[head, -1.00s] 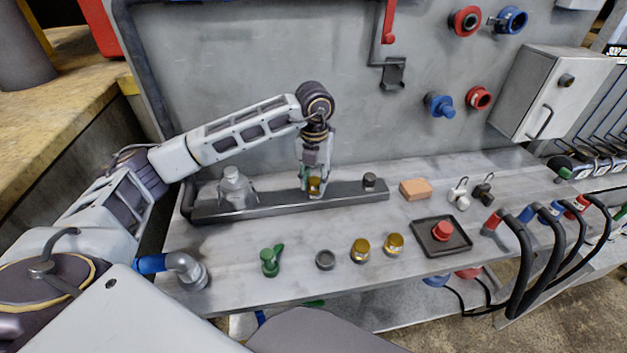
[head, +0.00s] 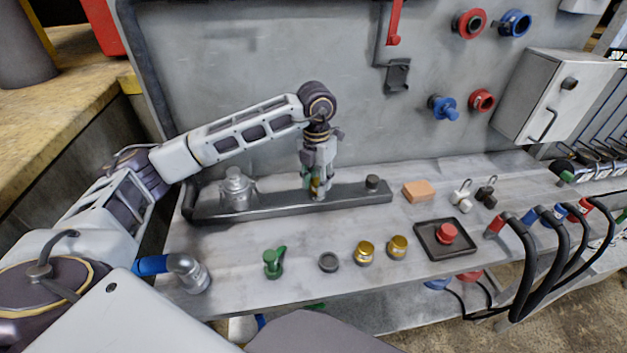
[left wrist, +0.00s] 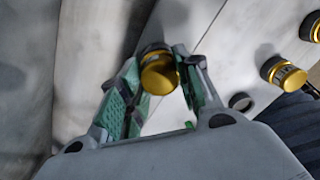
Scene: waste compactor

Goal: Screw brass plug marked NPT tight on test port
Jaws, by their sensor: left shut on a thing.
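My left gripper (head: 318,192) points down over the dark rail (head: 265,208) on the bench. It is shut on a brass plug (left wrist: 160,76), which sits between the green finger pads in the left wrist view. A dark round collar (left wrist: 154,48) shows right against the plug; I cannot tell how far the plug is seated on it. In the head view the fingers mostly hide the plug and whatever is under it. No marking on the plug is readable. My right gripper is not in view.
Two more brass fittings (head: 364,252) (head: 397,246), a grey ring (head: 328,262) and a green valve-like part (head: 273,262) stand along the front. A black tray (head: 445,250) holds a red button.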

